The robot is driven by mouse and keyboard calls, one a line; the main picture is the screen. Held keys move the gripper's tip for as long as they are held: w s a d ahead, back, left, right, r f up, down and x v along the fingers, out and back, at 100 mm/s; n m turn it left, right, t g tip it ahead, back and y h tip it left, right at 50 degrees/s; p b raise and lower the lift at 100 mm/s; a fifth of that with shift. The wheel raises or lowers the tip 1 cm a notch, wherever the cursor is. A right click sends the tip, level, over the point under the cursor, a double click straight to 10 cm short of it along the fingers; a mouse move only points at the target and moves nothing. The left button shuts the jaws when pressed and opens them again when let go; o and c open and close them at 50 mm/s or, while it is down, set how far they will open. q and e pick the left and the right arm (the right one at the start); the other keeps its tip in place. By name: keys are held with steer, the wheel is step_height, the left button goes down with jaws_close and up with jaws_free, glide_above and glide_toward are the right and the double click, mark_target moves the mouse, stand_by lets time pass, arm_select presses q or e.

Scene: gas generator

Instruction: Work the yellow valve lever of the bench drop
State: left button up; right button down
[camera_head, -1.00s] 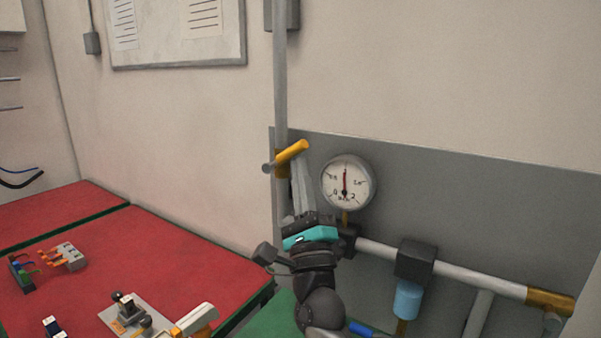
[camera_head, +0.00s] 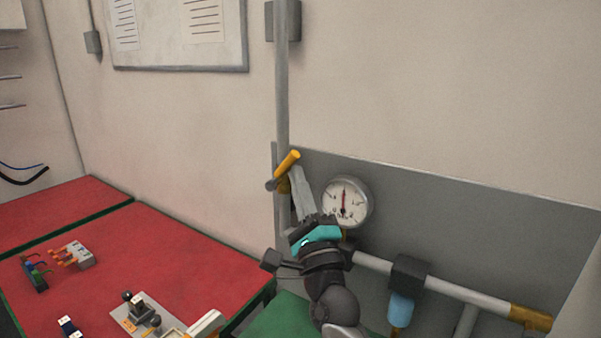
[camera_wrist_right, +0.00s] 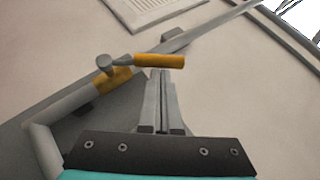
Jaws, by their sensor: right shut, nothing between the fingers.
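The yellow valve lever (camera_head: 288,162) is on the vertical grey pipe at the wall, slanting up to the right from its grey pivot. In the right wrist view the lever (camera_wrist_right: 158,61) lies roughly level, sticking out right from the grey pivot knob, with the yellow valve body (camera_wrist_right: 112,80) below it. My right gripper (camera_head: 296,173) is shut and empty, its fingertips close beside the lever. In the right wrist view the fingertips (camera_wrist_right: 160,76) are just below the lever; I cannot tell if they touch. My left gripper is not in view.
A round pressure gauge (camera_head: 346,201) is close to the right of my right gripper. A horizontal pipe (camera_head: 455,291) with a dark block and blue bowl (camera_head: 400,310) runs below. Several small parts lie on the red bench mat (camera_head: 165,260) at the left.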

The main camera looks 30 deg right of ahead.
mark_target(281, 167)
steer(key=shift+w+a+r+p, duration=0.2)
steer(key=shift+w+r+p, duration=0.15)
steer(key=shift+r+p, duration=0.25)
steer(key=shift+w+a+r+p, duration=0.15)
steer(key=shift+w+r+p, duration=0.15)
steer(key=shift+r+p, duration=0.25)
steer(key=shift+w+a+r+p, duration=0.6)
steer(key=shift+w+r, duration=0.2)
steer(key=shift+w, duration=0.2)
steer(key=shift+a, duration=0.1)
